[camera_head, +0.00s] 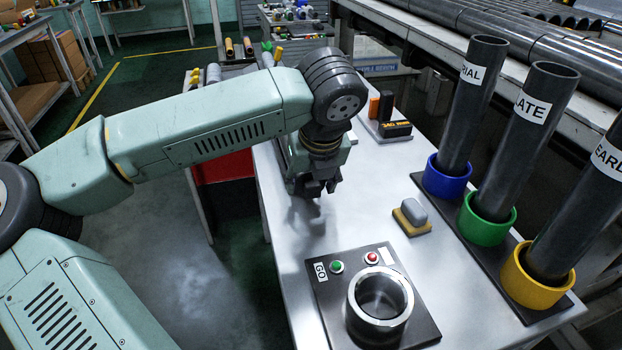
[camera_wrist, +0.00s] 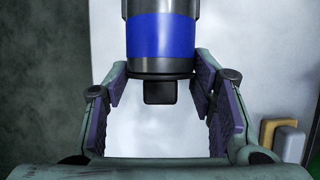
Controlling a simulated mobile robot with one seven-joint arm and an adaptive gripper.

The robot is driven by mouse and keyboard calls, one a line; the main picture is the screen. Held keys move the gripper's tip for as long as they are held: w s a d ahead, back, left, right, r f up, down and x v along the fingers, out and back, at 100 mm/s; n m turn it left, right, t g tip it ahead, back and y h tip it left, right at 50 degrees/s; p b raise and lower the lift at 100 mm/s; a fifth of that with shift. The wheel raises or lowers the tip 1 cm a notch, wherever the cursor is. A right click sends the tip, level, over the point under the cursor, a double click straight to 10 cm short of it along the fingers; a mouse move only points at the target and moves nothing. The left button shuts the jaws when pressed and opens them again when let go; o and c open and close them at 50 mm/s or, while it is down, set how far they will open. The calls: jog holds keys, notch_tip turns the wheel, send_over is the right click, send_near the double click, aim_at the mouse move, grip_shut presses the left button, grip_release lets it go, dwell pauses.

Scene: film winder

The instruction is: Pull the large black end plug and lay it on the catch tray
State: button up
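In the wrist view a dark grey cylinder with a blue band (camera_wrist: 160,36) comes in from the top. A black end with a square black knob (camera_wrist: 160,92) shows at its lower end; I take this as the end plug. My gripper (camera_wrist: 161,100) is open, with purple-padded fingers on both sides of the knob and gaps between pads and knob. In the head view my gripper (camera_head: 318,186) points down over the metal table, and my arm hides the cylinder and plug. I cannot identify the catch tray with certainty.
A grey block on a yellow base (camera_head: 412,214) sits right of my gripper. A control panel (camera_head: 330,300) with buttons and a metal cup (camera_head: 380,297) is in front. Black tubes stand in blue (camera_head: 446,181), green (camera_head: 486,222) and yellow (camera_head: 538,285) holders at right. Small boxes (camera_head: 391,130) stand behind.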

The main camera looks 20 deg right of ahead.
jog(key=c, duration=0.5)
jog(key=o, duration=1.2)
jog(key=shift+r, duration=0.1)
